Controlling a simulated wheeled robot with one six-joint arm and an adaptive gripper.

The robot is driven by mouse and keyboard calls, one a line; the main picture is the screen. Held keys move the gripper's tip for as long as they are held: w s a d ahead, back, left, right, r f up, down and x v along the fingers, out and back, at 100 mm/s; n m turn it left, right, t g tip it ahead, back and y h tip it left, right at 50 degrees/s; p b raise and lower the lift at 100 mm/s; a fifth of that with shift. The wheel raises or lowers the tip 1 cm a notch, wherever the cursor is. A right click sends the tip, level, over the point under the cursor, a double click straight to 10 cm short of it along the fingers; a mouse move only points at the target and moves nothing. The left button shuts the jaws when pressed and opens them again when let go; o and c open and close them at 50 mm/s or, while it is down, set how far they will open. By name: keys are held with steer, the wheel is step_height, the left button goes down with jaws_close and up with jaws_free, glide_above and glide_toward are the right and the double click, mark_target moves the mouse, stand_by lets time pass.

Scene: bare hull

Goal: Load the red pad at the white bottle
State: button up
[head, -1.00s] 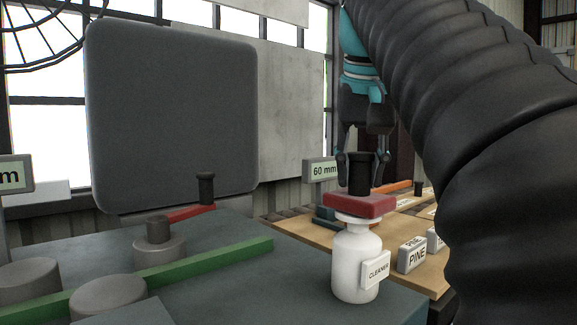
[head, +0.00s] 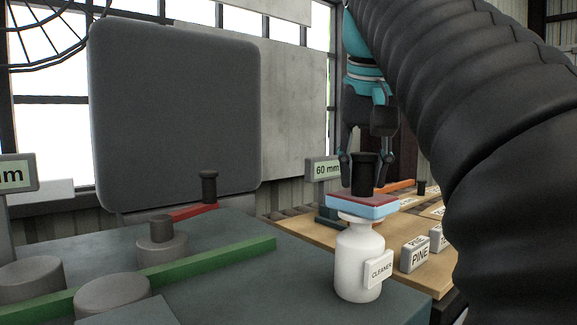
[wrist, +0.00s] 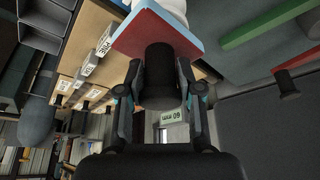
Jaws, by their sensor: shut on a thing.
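The white bottle (head: 357,262), with a label reading CLEANER, stands upright near the right edge of the dark table. The pad (head: 366,204) has a red top, a light blue lower layer and a black knob (head: 364,172). It sits level over the bottle's mouth and appears to touch it. My gripper (head: 365,170) is shut on the knob from above. In the wrist view, the pad (wrist: 158,30) shows its red face with a light blue edge, and the knob (wrist: 159,72) is between my fingers. The bottle is mostly hidden there.
A green bar (head: 205,266) crosses the dark table (head: 290,285), with grey round blocks beside it. A second black knob on a red piece (head: 195,211) lies farther back. A wooden table (head: 408,277) with PINE labels and a 60 mm sign stand behind right.

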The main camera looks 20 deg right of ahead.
stand_by(0.6)
step_height(320, 180, up, 3)
steer(key=p, duration=0.3)
steer(key=shift+f, duration=0.15)
steer(key=shift+r, duration=2.1)
